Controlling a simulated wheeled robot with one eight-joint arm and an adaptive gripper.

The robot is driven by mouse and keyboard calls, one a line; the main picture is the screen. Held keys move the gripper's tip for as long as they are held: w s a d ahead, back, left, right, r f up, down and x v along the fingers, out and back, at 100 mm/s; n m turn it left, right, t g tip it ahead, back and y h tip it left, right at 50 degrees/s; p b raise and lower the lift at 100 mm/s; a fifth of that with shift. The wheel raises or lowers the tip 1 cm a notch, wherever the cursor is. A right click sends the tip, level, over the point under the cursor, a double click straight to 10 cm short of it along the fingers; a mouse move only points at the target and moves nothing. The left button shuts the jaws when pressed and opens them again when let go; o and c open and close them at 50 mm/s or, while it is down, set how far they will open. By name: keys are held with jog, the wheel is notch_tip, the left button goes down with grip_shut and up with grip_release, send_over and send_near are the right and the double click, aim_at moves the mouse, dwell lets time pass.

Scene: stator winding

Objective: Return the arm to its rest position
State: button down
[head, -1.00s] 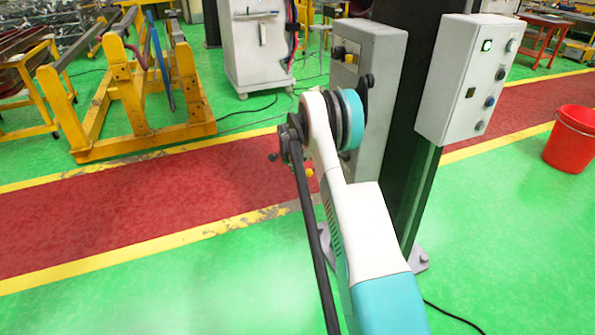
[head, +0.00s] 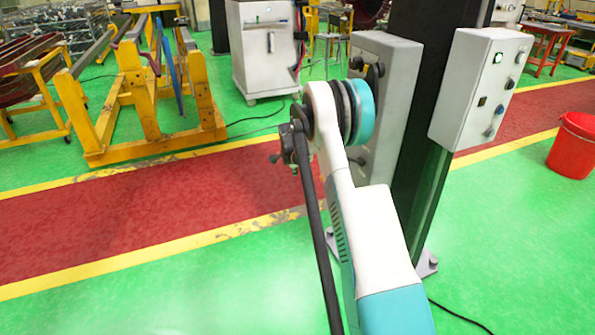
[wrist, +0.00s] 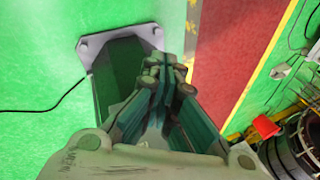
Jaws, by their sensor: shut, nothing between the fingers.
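My gripper (wrist: 168,78) shows in the wrist view with its fingers drawn together and nothing between them. It points down over the green floor, beside the foot of a dark post. In the head view my arm (head: 370,220), white and light blue with a dark rod alongside, rises from the bottom edge to a joint with a blue ring. My fingers cannot be made out clearly there.
The dark post (head: 419,110) with control boxes (head: 477,90) stands close behind and right of my arm. Its foot plate (wrist: 92,48) lies near my fingers in the wrist view. A red bucket (head: 573,148) is at right, a yellow frame (head: 108,145) at left. Floor between is clear.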

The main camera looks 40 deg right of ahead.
jog(key=s+a+r+n+t, duration=0.1)
jog(key=s+a+r+n, duration=0.3)
jog(key=a+r, duration=0.45)
jog(key=s+a+r+n+t+y, duration=0.1)
jog(key=s+a+r+n, duration=0.35)
jog(key=a+r, duration=0.35)
jog(key=s+a+r+n, duration=0.3)
jog(key=s+a+r, duration=0.3)
jog(key=r, duration=0.4)
jog(key=s+a+r+n+t+y, duration=0.2)
jog(key=s+a+r+n, duration=0.2)
jog(key=s+a+n, duration=0.55)
jog(key=s+a+f+n, duration=0.1)
jog(key=s+a+f, duration=0.1)
jog(key=s, duration=0.6)
jog(key=s+a+f+n, duration=0.2)
jog(key=s+a+f, duration=0.1)
jog(key=s, duration=0.6)
jog(key=shift+s+a+y, duration=0.15)
jog(key=shift+a+y, duration=0.1)
jog(key=shift+y, duration=0.05)
jog(key=shift+r, duration=0.15)
